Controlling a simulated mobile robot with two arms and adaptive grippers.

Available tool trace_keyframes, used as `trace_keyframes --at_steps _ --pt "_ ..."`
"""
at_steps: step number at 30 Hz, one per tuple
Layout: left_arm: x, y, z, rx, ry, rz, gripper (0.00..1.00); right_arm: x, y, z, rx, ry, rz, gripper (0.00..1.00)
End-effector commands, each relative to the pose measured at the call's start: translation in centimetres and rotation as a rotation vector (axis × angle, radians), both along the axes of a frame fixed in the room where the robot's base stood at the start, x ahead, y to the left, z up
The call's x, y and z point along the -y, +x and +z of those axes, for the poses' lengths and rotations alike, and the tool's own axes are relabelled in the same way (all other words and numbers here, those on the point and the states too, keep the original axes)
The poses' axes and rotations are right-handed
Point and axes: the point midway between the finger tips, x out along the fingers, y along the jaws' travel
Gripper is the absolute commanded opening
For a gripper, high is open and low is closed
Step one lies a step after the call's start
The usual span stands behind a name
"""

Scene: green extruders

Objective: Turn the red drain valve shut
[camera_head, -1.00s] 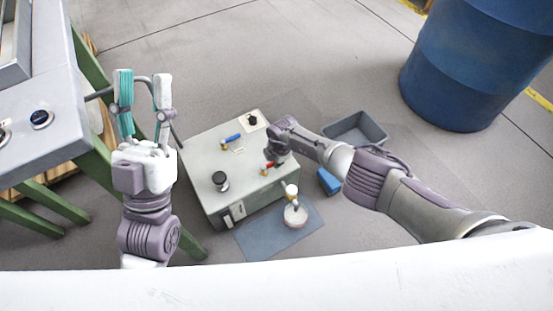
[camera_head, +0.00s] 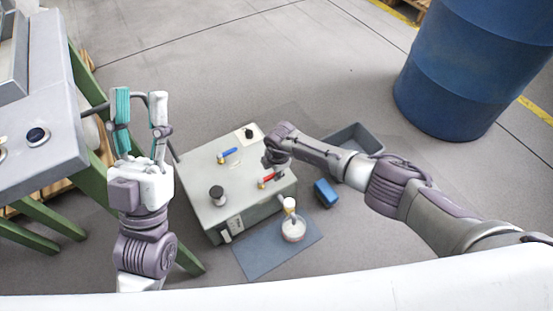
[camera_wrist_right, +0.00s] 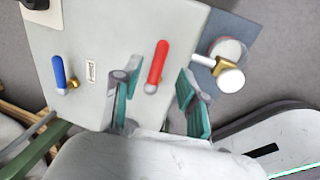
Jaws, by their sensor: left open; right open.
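The red drain valve (camera_head: 267,179) is a red lever handle on the top of a grey-green box unit (camera_head: 200,183). In the right wrist view the red handle (camera_wrist_right: 158,62) stands nearly upright in the picture, its pivot end lowest. My right gripper (camera_wrist_right: 154,92) is open, with one teal-padded finger on each side of the handle's lower part; I cannot tell whether it touches. In the head view the right gripper (camera_head: 274,165) is small and close to the valve. My left gripper (camera_head: 139,95) is open and empty, well left of the unit.
A blue lever valve (camera_head: 228,153) and a black knob (camera_head: 217,193) are on the same unit. A flask (camera_head: 293,228) stands on a blue mat (camera_head: 255,257) under the outlet. A blue block (camera_head: 326,193), grey bin (camera_head: 368,138) and blue drum (camera_head: 440,95) lie to the right.

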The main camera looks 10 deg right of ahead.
Motion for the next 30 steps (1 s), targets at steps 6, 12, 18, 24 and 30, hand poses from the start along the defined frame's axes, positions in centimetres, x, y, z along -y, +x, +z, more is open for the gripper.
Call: trace_keyframes --at_steps 6,12,18,24,30 --pt "0.0 0.0 0.0 0.000 0.000 0.000 0.42 0.4 -0.5 4.1 0.005 0.001 0.002 0.42" --pt "0.0 0.0 0.0 0.000 0.000 0.000 0.42 0.6 -1.1 7.0 0.003 0.000 0.000 0.42" --pt "0.0 0.0 0.0 0.000 0.000 0.000 0.42 0.7 -1.4 8.1 0.002 0.000 -0.001 0.42" --pt "0.0 0.0 0.0 0.001 0.000 0.000 0.42 0.7 -1.4 8.1 0.001 0.000 -0.002 0.42" --pt "0.0 0.0 0.0 0.001 0.000 0.000 0.42 0.7 -1.4 8.1 0.001 0.000 -0.001 0.42"
